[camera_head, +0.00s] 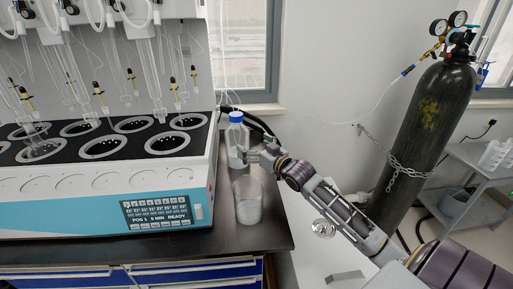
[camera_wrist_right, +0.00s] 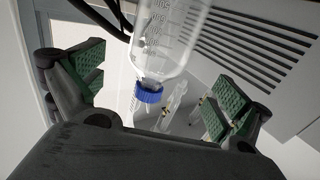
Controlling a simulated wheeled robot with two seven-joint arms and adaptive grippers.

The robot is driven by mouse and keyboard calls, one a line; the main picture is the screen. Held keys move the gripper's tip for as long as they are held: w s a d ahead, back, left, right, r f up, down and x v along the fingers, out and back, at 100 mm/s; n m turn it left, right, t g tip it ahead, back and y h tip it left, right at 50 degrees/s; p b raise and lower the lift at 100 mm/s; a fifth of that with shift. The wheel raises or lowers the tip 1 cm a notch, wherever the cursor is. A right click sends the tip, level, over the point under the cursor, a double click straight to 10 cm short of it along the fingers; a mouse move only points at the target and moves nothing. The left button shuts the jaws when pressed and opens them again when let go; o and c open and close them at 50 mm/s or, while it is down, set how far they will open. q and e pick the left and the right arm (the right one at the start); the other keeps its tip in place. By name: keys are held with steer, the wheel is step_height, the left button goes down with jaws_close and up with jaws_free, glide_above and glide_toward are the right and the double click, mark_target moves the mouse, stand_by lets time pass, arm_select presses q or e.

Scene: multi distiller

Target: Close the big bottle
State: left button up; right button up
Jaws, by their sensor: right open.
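The big bottle (camera_head: 235,138) is clear with a blue cap (camera_head: 236,117) and stands upright on the dark bench, right of the distiller. The cap sits on its neck; how tight it is cannot be told. My right gripper (camera_head: 248,152) is at the bottle's right side, below cap height. In the right wrist view, the bottle (camera_wrist_right: 168,35) appears upside down, its blue cap (camera_wrist_right: 148,93) between the two open green-padded fingers (camera_wrist_right: 158,85) in the picture. No contact is visible there. My left gripper is not in view.
A glass beaker (camera_head: 248,203) stands in front of the bottle, close under my right gripper. The distiller (camera_head: 110,195) fills the left side. A black cable runs behind the bottle. A chained black gas cylinder (camera_head: 425,120) and grey cart stand at the right.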

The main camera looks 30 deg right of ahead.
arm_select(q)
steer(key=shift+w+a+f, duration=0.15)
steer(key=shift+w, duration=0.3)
arm_select(e)
steer(key=shift+s+d, duration=0.15)
steer(key=shift+s, duration=0.75)
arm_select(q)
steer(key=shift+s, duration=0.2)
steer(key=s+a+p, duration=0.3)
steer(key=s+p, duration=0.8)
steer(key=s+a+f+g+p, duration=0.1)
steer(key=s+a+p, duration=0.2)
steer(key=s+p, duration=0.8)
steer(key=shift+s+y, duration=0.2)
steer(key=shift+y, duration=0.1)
arm_select(e)
step_height(320, 180, up, 22)
